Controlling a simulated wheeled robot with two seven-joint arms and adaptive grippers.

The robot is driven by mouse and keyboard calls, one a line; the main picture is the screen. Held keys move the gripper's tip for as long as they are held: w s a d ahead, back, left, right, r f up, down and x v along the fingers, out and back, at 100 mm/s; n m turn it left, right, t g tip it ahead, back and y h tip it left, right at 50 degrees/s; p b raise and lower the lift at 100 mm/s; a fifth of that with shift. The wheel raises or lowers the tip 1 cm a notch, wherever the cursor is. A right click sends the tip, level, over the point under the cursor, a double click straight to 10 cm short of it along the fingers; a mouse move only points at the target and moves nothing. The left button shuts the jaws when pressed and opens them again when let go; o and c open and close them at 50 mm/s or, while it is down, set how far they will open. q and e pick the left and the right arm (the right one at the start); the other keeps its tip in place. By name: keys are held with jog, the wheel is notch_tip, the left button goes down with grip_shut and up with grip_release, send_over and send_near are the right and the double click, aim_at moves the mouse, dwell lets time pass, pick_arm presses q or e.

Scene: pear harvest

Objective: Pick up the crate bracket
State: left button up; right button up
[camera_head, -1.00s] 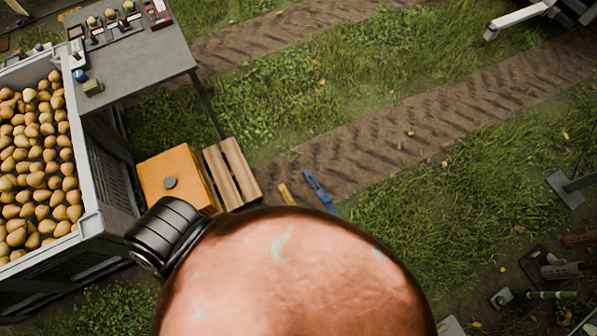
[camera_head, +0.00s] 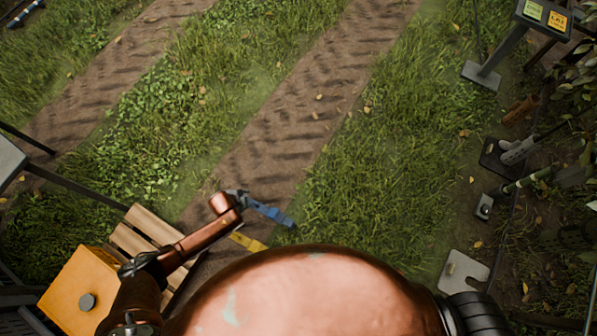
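I cannot tell for certain which thing is the crate bracket. A pale flat plate with a cut-out (camera_head: 463,273) lies on the ground at the lower right. A blue piece (camera_head: 270,212) and a yellow piece (camera_head: 246,241) lie on the dirt near the middle. My copper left arm comes in from the lower left. My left gripper (camera_head: 238,197) is at its far end, small and dark, beside the blue piece's left end. I cannot tell whether they touch or how its fingers stand. My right gripper is not in view.
An orange box (camera_head: 75,285) and a wooden pallet (camera_head: 143,233) are at the lower left. A table corner (camera_head: 8,160) shows at the left edge. Posts, a sign stand (camera_head: 487,68) and loose hardware line the right side. Grass and a rutted dirt track are clear ahead.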

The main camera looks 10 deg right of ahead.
aim_at(252, 203)
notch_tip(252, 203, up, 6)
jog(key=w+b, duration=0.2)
jog(key=b, duration=0.3)
pick_arm(q)
jog(key=f+m+b, duration=0.1)
jog(key=f+m, duration=0.1)
jog(key=f, duration=0.1)
jog(key=f+m+g+b, duration=0.1)
jog(key=f+m+b, duration=0.1)
jog(key=f, duration=0.2)
jog(key=f+m+y+b, duration=0.1)
jog(key=f+b, duration=0.1)
jog(key=f, duration=0.1)
jog(key=shift+w+d+f+m+g, duration=0.15)
jog(key=shift+w+d+m+g, duration=0.15)
jog(key=shift+w+m, duration=0.1)
jog(key=shift+w+f, duration=0.2)
jog(key=shift+f, duration=0.15)
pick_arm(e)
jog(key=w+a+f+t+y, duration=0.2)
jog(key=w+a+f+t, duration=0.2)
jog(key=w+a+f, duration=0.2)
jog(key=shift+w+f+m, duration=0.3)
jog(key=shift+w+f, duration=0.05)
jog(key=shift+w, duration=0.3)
pick_arm(q)
jog(key=shift+c, duration=0.5)
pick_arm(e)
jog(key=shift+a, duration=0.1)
